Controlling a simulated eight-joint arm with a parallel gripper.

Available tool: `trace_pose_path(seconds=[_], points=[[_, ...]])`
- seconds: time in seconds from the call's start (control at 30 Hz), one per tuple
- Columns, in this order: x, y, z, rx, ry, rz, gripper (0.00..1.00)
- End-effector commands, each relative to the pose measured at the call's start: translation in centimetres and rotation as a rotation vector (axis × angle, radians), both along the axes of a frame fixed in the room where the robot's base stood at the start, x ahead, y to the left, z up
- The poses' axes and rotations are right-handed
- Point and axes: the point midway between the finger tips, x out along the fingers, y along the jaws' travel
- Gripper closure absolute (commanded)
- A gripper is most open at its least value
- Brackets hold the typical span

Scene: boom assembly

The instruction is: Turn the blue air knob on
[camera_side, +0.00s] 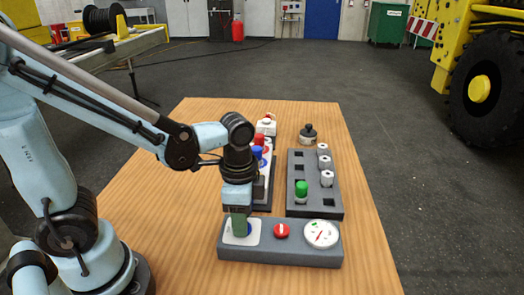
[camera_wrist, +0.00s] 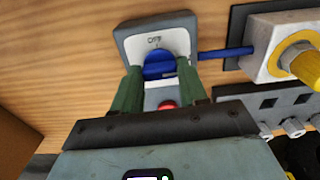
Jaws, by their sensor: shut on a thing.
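The blue air knob (camera_wrist: 158,62) sits on a white plate on the grey panel (camera_wrist: 130,33) in the wrist view. The letters OFF show on the plate beside it. My gripper (camera_wrist: 160,68) is shut on the knob, with one green finger on each side of it. In the side view my gripper (camera_side: 239,226) points down at the left end of the grey panel (camera_side: 270,255). There the fingers hide most of the knob. A small blue bit of the knob (camera_side: 249,229) shows beside them.
A red knob (camera_side: 281,230) and a round white gauge (camera_side: 321,234) are on the same panel, to the right. A block with a yellow ring (camera_wrist: 297,55) is close on the right.

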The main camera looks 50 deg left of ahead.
Motion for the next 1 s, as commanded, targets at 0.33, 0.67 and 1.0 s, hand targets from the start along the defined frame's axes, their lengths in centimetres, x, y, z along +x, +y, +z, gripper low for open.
trace_pose_path(seconds=[0.33,0.67,1.0], points=[[-0.01,0.01,0.01,0.000,0.000,-0.038,0.88],[0.00,0.00,0.00,0.000,0.000,-0.038,0.47],[0.00,0.00,0.01,0.000,0.000,-0.035,0.32]])
